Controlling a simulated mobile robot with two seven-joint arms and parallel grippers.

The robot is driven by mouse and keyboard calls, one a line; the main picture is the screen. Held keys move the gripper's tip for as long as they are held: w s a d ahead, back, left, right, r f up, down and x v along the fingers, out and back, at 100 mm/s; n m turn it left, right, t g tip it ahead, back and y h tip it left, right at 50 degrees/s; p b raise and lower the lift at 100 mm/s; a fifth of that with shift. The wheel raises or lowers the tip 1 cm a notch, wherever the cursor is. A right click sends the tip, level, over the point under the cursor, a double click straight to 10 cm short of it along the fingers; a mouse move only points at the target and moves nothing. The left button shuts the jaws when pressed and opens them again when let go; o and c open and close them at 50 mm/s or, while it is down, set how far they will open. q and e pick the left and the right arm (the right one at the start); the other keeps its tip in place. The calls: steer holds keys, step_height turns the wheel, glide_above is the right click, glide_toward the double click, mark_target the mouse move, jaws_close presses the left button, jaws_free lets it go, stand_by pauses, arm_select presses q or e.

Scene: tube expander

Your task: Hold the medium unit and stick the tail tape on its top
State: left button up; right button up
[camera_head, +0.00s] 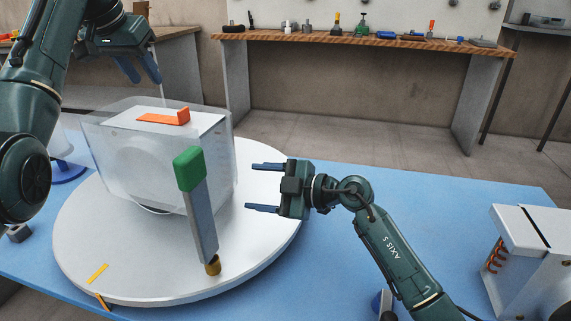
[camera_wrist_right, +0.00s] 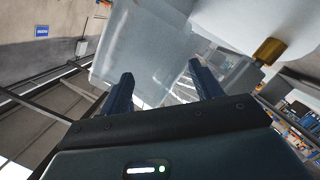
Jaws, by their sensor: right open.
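The medium unit looks to be the translucent box (camera_head: 215,165) with a white panel inside, standing on a round white turntable (camera_head: 100,265). An orange tape piece (camera_head: 163,117) lies on the box's top, its right end bent up. My left gripper (camera_head: 145,80) is above and behind the box, apart from the tape, its fingers spread and empty. My right gripper (camera_head: 250,187) is open to the right of the box, its fingers pointing at it with a gap. In the right wrist view, the box (camera_wrist_right: 145,50) shows beyond the fingertips (camera_wrist_right: 160,78) of that gripper.
A grey post with a green cap (camera_head: 190,168) and brass foot stands at the turntable's front, left of my right gripper. A white device with orange coils (camera_head: 530,250) sits at the right of the blue table (camera_head: 330,265). A wooden bench (camera_head: 350,41) stands at the back.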

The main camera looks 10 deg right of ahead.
mark_target(229, 155)
steer(key=w+d+m+y, duration=0.2)
steer(key=w+d+m, duration=0.4)
steer(key=w+m, duration=0.15)
steer(key=shift+m, duration=0.25)
steer(key=x, duration=0.8)
steer(key=r+x, duration=0.1)
steer(key=x, duration=0.3)
steer(key=shift+s+a, duration=0.25)
steer(key=shift+a, duration=0.15)
steer(key=shift+c, duration=0.3)
jaws_close()
steer(key=c, duration=0.7)
jaws_free()
